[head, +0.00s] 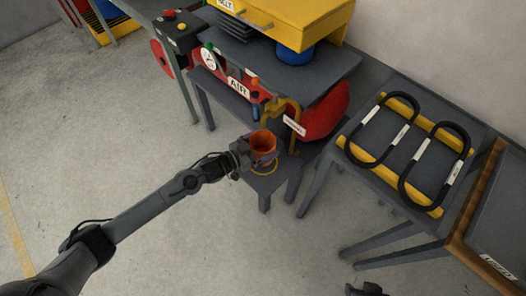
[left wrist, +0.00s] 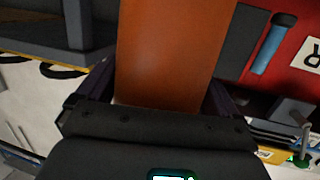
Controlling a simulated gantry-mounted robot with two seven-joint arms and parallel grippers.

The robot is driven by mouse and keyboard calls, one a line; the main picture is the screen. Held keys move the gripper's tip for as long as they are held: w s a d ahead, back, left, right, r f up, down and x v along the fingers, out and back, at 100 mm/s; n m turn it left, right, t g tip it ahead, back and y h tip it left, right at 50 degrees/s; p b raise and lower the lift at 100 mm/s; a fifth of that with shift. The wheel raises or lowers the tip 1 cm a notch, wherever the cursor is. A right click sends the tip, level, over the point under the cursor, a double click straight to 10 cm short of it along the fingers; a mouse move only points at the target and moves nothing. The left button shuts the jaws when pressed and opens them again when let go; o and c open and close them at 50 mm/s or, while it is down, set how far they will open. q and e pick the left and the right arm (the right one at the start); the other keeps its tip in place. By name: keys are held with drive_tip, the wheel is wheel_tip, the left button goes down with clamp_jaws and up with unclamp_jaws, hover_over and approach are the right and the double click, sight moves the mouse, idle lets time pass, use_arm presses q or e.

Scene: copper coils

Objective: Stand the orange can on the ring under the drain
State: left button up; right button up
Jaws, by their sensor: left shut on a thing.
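The orange can (head: 263,141) is upright, with its open top showing in the head view. My left gripper (head: 247,152) comes from the left and is shut on the can's side. In the left wrist view the can (left wrist: 175,50) fills the middle between the fingers. The yellow ring (head: 264,170) lies on a low grey stand (head: 268,184); the can hides its far part. I cannot tell whether the can touches the ring. The brass drain pipe (head: 294,112) hangs from the red tank, behind and right of the can. A dark part of my right gripper (head: 367,290) shows at the bottom edge.
The red tank (head: 322,112) marked AIR sits under a grey bench (head: 335,66) behind the can. A grey table (head: 407,105) with black coil loops stands at the right, beside a wood-edged bench (head: 476,205). The floor at the left is clear.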

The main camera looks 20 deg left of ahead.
sight(272, 146)
use_arm(q)
drive_tip(key=shift+d+f+b, duration=0.1)
drive_tip(key=shift+f+b, duration=0.55)
drive_tip(key=shift+f, duration=1.05)
drive_tip(key=shift+w+f, duration=0.1)
drive_tip(key=shift+f, duration=0.15)
drive_tip(key=o, duration=0.8)
drive_tip(key=shift+c, duration=0.2)
